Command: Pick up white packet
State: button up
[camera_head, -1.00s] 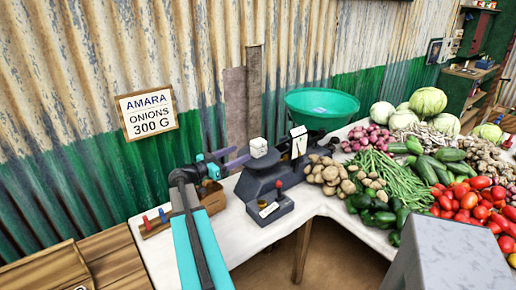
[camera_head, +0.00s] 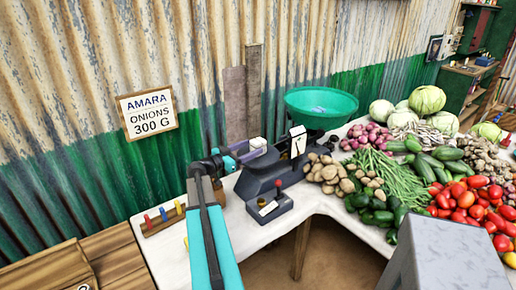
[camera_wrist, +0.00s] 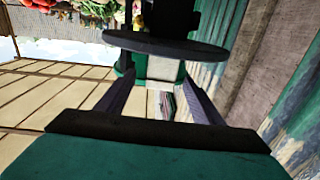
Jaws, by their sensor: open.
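The small white packet (camera_head: 258,143) stands on the flat left plate of the dark scale (camera_head: 262,182). In the wrist view the white packet (camera_wrist: 160,68) shows close against the round dark plate (camera_wrist: 120,39), between the fingertips. My gripper (camera_head: 251,151) is open at the plate's left side, and its fingers cover the packet's lower part in the head view. In the wrist view my gripper (camera_wrist: 160,82) has one finger on each side of the packet. I cannot tell whether either finger touches it.
A green pan (camera_head: 322,104) sits on the scale's other side. Potatoes (camera_head: 328,172), onions and other vegetables crowd the table to the right. A rack with coloured pegs (camera_head: 163,218) lies left of my arm. A corrugated wall (camera_head: 60,110) with a sign (camera_head: 147,114) stands behind.

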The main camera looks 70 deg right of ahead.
aim_at(258, 140)
jog(key=shift+p+x, duration=1)
jog(key=shift+x, duration=0.45)
jog(key=shift+p+x, duration=0.35)
jog(key=shift+x, duration=0.75)
jog(key=shift+w, duration=0.1)
jog(key=shift+c, duration=0.2)
jog(key=c, duration=1.3)
jog(key=shift+o, duration=0.2)
jog(key=shift+r, duration=0.25)
jog(key=shift+r+b, duration=0.9)
jog(key=shift+r, duration=0.25)
jog(key=s+a+r+b, duration=0.1)
jog(key=s+a+b, duration=0.1)
jog(key=a, duration=0.5)
jog(key=s+a+r+b, duration=0.1)
jog(key=s+a+b, duration=0.2)
jog(key=a, duration=0.4)
jog(key=shift+s+a, duration=0.4)
jog(key=shift+s, duration=0.1)
jog(key=shift+r, duration=0.15)
